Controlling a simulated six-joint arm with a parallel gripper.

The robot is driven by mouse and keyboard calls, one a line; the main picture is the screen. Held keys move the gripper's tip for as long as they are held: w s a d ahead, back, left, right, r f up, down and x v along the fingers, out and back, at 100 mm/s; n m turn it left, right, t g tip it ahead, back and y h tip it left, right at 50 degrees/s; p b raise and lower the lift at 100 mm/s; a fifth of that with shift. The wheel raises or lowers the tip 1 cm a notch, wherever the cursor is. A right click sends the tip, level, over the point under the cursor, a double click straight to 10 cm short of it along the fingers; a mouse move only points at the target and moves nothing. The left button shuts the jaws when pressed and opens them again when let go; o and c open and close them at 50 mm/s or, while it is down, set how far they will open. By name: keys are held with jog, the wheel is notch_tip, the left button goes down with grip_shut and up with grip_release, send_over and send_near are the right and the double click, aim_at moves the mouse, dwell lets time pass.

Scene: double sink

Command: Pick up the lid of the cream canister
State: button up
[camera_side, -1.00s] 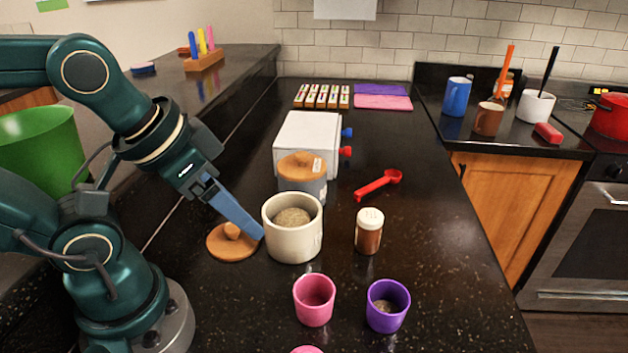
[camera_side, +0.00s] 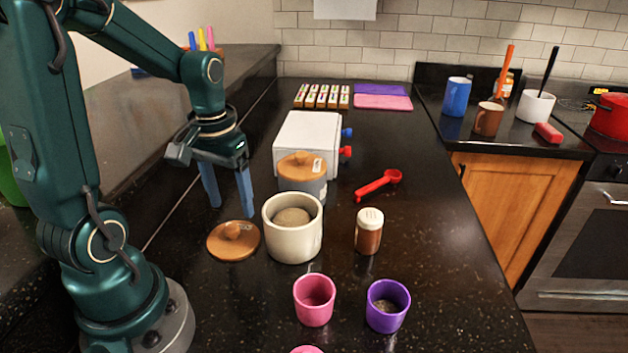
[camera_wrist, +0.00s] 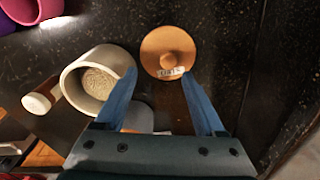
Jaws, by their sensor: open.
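The cream canister (camera_side: 292,238) stands open on the dark counter, with grainy contents inside; it also shows in the wrist view (camera_wrist: 92,88). Its round wooden lid (camera_side: 232,243) with a knob lies flat on the counter just left of the canister. In the wrist view the lid (camera_wrist: 168,50) lies beyond the fingertips, label side visible near the knob. My gripper (camera_side: 228,205) is open and empty, with two blue fingers pointing down, behind and above the lid in the side view. In the wrist view the open fingers (camera_wrist: 160,82) have the canister just to their left.
A grey canister with a wooden lid (camera_side: 302,175) stands close behind the cream canister, before a white box (camera_side: 307,140). Counter left of the lid is clear.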

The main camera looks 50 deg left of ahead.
aim_at(231, 228)
jog(key=shift+s+a+f+n+g, duration=0.15)
jog(key=shift+a+f+n+g, duration=0.15)
jog(key=shift+a+f, duration=0.45)
jog(key=shift+f, duration=2.55)
grip_shut()
